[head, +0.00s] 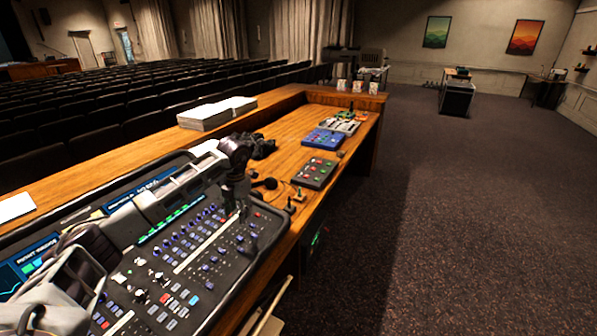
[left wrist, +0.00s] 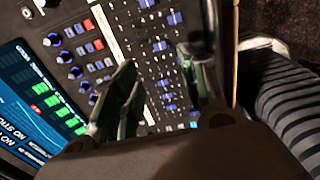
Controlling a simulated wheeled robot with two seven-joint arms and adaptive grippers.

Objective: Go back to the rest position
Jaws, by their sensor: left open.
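My left gripper (head: 238,212) hangs fingers-down over the right part of the mixing desk (head: 215,243). In the left wrist view the left gripper (left wrist: 160,80) shows two dark fingers spread apart, with nothing between them. Beyond them lie the rows of blue knobs and buttons of the mixing desk (left wrist: 100,62). I cannot tell how far the fingertips are above the knobs. My right gripper is in neither view.
A wooden counter (head: 283,128) runs beyond the desk, bearing a grey button box (head: 314,173), a blue box (head: 325,139) and a stack of paper (head: 217,113). Seat rows (head: 100,105) fill the left. Carpet (head: 460,210) is clear on the right.

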